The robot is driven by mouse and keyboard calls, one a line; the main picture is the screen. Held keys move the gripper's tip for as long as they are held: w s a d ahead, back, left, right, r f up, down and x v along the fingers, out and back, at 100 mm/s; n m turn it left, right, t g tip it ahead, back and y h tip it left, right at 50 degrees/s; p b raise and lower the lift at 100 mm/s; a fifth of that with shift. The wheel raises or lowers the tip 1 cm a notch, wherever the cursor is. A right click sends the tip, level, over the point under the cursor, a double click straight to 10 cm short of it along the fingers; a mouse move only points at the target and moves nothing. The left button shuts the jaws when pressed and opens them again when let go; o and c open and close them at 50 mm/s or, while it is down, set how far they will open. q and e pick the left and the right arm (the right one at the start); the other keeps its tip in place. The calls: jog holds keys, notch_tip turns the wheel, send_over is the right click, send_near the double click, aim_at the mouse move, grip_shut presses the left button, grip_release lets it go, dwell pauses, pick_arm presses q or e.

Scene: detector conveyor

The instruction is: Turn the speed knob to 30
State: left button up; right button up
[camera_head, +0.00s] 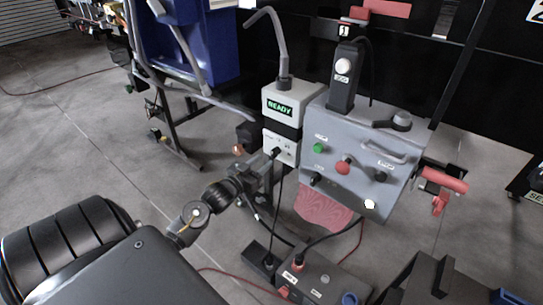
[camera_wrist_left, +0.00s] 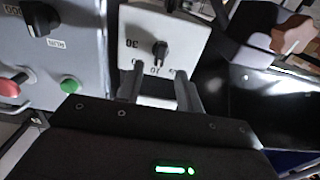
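The speed knob (camera_wrist_left: 160,50) is a small black knob on the white face of a control box (camera_wrist_left: 185,22) in the left wrist view. A printed 30 (camera_wrist_left: 128,43) lies left of it, and more small marks sit just below. Its exact setting is hard to read. In the head view the knob (camera_head: 276,152) is low on the white box under the green READY display (camera_head: 280,108). My left gripper (camera_wrist_left: 157,83) is open, its fingers apart just below the knob in the wrist view, with nothing between them. Its tips are small in the head view (camera_head: 262,168).
A grey panel (camera_head: 355,150) with a green button (camera_head: 318,148), a red button (camera_head: 343,166) and black knobs stands right beside the white box. A floor-level button box (camera_head: 315,280) and cables lie below. Dark parts at the lower right may be my right gripper (camera_head: 425,280).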

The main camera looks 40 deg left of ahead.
aim_at(272, 154)
pick_arm(q)
jog(key=w, duration=0.5)
jog(key=shift+w, duration=0.35)
jog(key=shift+c, duration=0.3)
grip_shut()
